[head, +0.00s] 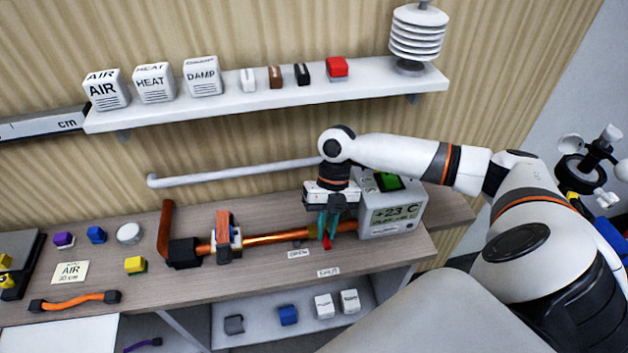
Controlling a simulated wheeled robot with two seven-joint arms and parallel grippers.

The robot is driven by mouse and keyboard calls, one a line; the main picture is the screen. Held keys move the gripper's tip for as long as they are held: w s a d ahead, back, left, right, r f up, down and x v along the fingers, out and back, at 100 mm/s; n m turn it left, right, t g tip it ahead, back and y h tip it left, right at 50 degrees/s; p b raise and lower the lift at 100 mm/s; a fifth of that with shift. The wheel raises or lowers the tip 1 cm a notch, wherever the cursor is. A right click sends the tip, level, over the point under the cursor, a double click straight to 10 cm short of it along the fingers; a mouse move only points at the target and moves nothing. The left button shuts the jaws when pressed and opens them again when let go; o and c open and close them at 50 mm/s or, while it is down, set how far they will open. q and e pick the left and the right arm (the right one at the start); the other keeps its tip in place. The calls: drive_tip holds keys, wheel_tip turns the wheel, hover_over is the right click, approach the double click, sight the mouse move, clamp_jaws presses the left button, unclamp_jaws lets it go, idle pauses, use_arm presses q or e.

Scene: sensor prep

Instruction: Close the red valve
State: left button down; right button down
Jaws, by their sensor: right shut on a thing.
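The red valve (327,242) sits on the copper pipe (268,239) that runs along the workbench. Only a small red part of it shows below my gripper. My right gripper (330,228) points down over it, with its teal fingers on either side of the red part, and is shut on it. Labels reading OPEN (298,253) and SHUT (328,272) lie on the bench in front of the pipe. The valve's exact angle is mostly hidden by the fingers. My left gripper is not in view.
A grey display box (398,213) reading +23 C stands close to the right of my gripper. An orange and white clamp (224,237) holds the pipe on the left. A white shelf (270,97) with blocks hangs above. Small coloured blocks lie at the bench's left.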

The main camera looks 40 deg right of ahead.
drive_tip(key=shift+r, duration=0.1)
idle(0.3)
drive_tip(key=c, duration=1.4)
unclamp_jaws()
